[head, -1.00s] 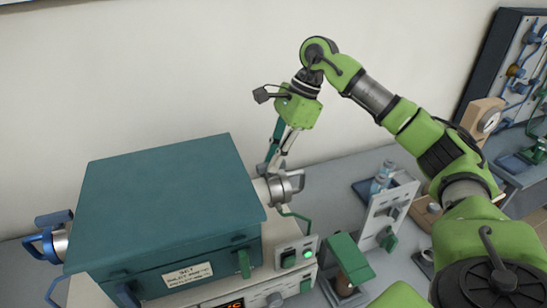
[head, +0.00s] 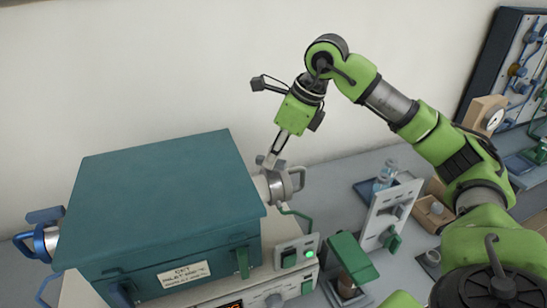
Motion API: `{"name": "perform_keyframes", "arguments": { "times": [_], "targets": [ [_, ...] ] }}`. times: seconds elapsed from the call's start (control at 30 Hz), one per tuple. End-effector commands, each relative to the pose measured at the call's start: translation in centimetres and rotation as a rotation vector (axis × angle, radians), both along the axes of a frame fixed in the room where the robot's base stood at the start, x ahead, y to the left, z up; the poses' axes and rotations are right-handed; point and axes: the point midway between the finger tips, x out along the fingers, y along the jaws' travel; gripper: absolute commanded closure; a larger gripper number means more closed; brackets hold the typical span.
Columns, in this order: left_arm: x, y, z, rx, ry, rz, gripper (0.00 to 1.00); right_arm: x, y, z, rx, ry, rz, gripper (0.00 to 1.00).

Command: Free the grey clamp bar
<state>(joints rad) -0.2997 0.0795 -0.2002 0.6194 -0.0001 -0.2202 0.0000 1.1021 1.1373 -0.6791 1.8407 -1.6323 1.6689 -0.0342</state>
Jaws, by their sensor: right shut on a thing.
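The teal furnace box (head: 165,185) stands at the left. A round metal port sticks out of its right side, and the grey clamp bar (head: 297,180) sits around it with a loop-like handle to the right. My right gripper (head: 270,161) comes down from above and is shut on the upper left part of the grey clamp, close to the furnace wall. The fingers partly hide the exact contact. A similar blue clamp (head: 40,240) sits on the port at the furnace's left side. My left gripper is out of view.
A control panel with a lit green switch (head: 288,258) is below the port. A green-topped stand (head: 350,262), a white upright panel (head: 392,212) and a blue tray with bottles (head: 376,187) stand to the right. The wall is behind.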

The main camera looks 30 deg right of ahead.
Motion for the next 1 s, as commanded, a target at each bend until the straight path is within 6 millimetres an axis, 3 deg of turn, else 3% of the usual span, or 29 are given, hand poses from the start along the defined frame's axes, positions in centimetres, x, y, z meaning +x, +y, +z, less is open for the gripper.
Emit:
{"name": "perform_keyframes", "arguments": {
  "times": [0.6, 1.0],
  "targets": [
    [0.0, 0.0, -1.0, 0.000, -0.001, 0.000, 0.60, -0.1, 0.4, 0.1, 0.001, -0.003, -0.572, 1.00],
    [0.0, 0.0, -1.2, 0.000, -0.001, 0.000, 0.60, -0.1, 0.5, 0.1, 0.002, -0.002, -0.820, 1.00]
  ]
}}
